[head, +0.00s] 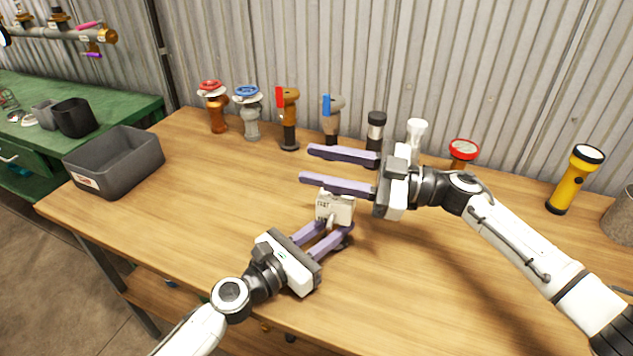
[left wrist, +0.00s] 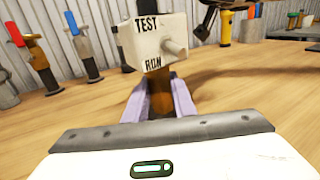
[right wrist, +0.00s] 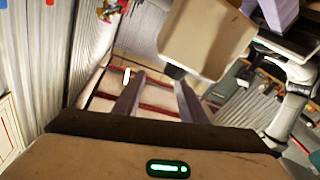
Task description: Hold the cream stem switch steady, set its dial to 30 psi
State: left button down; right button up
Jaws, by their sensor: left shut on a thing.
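The cream stem switch (head: 336,207) is a boxy cream head on a brownish stem, upright above the table. In the left wrist view the switch (left wrist: 160,38) shows the words TEST and RUN, with a short cream stub on its face. I cannot read a psi dial. My left gripper (head: 338,235) is shut on the stem, under the head. My right gripper (head: 305,164) is open and empty, its fingers above and behind the switch, not touching it. In the right wrist view the cream head (right wrist: 205,38) looms large past the fingers.
Along the back stand red-topped (head: 212,105), blue-topped (head: 249,110) and lever-handled fittings (head: 289,115). A yellow flashlight (head: 574,180) is at the right. A grey bin (head: 113,165) sits at the table's left edge. The wooden table (head: 225,200) is clear left of the switch.

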jog(key=d+f+m+g, duration=0.2)
jog(key=d+f, duration=0.2)
jog(key=d, duration=0.7)
jog(key=a, duration=1.2)
jog(key=shift+s+r+h, duration=0.15)
jog(key=shift+h, duration=0.25)
grip_shut()
